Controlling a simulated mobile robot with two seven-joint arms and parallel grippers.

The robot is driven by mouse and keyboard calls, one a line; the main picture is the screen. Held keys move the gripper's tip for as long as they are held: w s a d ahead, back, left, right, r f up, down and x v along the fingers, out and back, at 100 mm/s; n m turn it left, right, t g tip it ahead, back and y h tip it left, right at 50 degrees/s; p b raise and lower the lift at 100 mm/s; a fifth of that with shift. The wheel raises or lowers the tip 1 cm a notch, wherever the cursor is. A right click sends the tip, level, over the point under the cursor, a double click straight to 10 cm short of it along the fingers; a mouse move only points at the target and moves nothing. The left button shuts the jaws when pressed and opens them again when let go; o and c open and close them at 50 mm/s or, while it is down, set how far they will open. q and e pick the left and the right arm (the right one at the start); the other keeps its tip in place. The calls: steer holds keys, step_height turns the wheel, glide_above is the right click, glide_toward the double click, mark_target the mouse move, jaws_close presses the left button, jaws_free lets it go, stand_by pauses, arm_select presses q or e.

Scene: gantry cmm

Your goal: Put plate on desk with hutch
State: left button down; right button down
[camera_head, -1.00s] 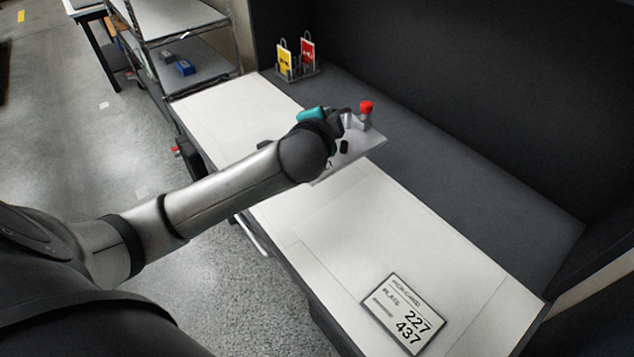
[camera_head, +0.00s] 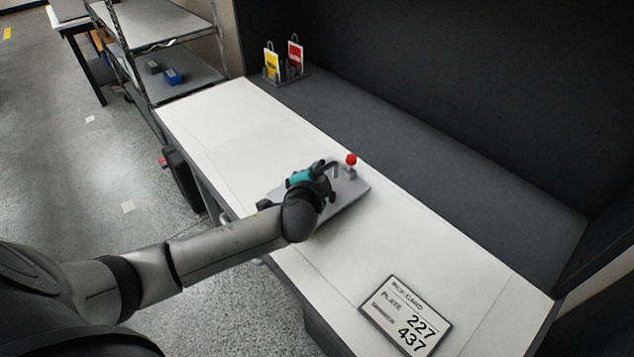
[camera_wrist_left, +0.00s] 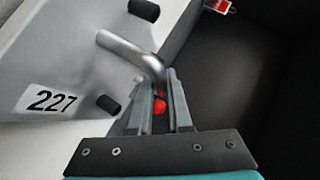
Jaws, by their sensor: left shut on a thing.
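The plate (camera_head: 348,199) is a light grey slab with a red knob, black pegs and a bent metal handle. In the left wrist view the plate (camera_wrist_left: 50,62) fills the left side and bears the label 227. My left gripper (camera_head: 328,173) is shut on its handle; the fingers (camera_wrist_left: 158,100) also show in the wrist view. The plate is over the middle of the white top of the desk with hutch (camera_head: 425,235); I cannot tell whether it touches. My wrist hides part of the plate. My right gripper is not in view.
A framed card (camera_head: 405,316) reading PLATE 227 437 lies at the desk's near end. A rack with yellow and red tags (camera_head: 285,70) stands at the far end. A dark hutch panel (camera_head: 440,80) rises behind. A wire shelf (camera_head: 180,75) stands at upper left.

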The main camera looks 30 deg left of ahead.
arm_select(q)
steer(key=shift+w+f, duration=0.1)
steer(key=shift+f, duration=0.6)
steer(key=shift+f+b, duration=0.3)
steer(key=shift+b, duration=0.05)
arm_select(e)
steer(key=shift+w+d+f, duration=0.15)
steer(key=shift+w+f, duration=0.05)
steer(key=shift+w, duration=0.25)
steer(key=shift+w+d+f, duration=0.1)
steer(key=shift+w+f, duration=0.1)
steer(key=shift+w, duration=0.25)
arm_select(q)
steer(key=c, duration=1.2)
jaws_free()
steer(key=shift+f, duration=0.3)
steer(key=shift+c, duration=0.2)
steer(key=o, duration=0.4)
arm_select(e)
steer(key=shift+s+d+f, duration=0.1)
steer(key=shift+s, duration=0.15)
arm_select(q)
steer(key=shift+r, duration=0.1)
